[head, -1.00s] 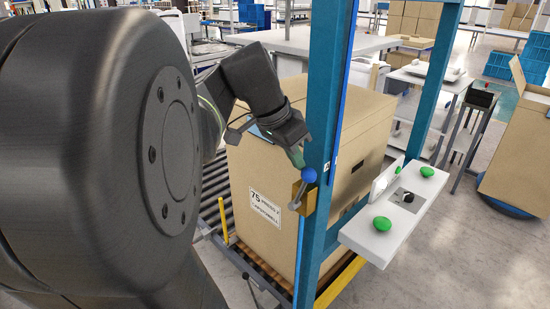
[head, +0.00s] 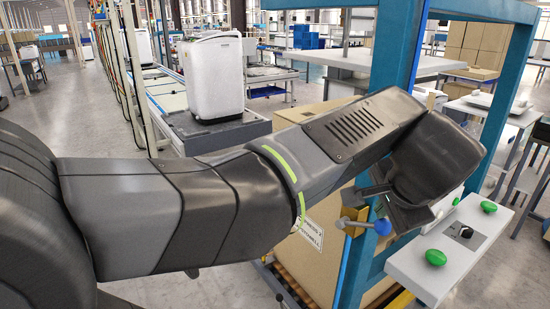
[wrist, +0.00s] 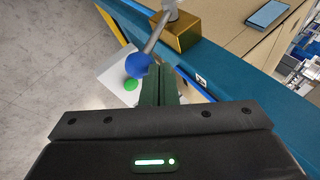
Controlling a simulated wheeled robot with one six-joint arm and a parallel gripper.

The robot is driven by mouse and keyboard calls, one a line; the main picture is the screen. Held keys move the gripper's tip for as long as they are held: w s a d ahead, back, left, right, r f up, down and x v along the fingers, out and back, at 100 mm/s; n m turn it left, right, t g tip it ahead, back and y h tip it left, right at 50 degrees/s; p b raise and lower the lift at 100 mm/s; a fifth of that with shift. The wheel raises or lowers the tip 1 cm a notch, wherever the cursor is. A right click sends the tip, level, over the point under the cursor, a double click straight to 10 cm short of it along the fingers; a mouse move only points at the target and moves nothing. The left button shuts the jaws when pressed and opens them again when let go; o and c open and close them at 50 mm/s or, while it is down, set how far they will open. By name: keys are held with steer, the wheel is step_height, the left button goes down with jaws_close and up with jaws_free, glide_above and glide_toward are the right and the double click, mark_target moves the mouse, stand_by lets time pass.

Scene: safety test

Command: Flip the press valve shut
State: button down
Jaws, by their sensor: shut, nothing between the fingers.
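The press valve is a brass block (head: 352,213) on the blue post, with a grey lever ending in a blue ball knob (head: 382,227). The lever lies roughly level in the head view, the knob to the right of the block. In the wrist view the knob (wrist: 138,66) is just left of my fingertips, and the brass block (wrist: 174,34) is beyond them. My gripper (wrist: 160,70) is shut and empty, its green fingers together beside the knob. I cannot tell whether they touch it. In the head view my gripper (head: 390,208) is above the knob, its fingertips partly hidden.
The blue post (head: 393,60) stands right behind the valve. A white panel (head: 425,270) with green buttons (head: 436,257) juts out to the right. A large cardboard box (head: 318,262) sits behind the post. Open floor shows left of the valve in the wrist view.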

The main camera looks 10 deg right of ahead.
mark_target(388, 228)
steer(key=s+f+t+b, duration=0.1)
steer(key=s+d+f+t+b, duration=0.1)
steer(key=f, duration=0.1)
steer(key=shift+m+y, duration=0.3)
steer(key=shift+y, duration=0.1)
steer(key=shift+s+d+f+m+t+y+b, duration=0.1)
steer(key=shift+s+f+t+b, duration=0.2)
steer(key=shift+f+t+b, duration=0.25)
steer(key=shift+s+d+f+m+t+y+b, duration=0.1)
steer(key=shift+s+f+t+b, duration=0.25)
steer(key=shift+f+b, duration=0.3)
steer(key=shift+s+f+m+t+y+b, duration=0.1)
steer(key=shift+s+f+t+b, duration=0.15)
steer(key=shift+f+t+b, duration=0.4)
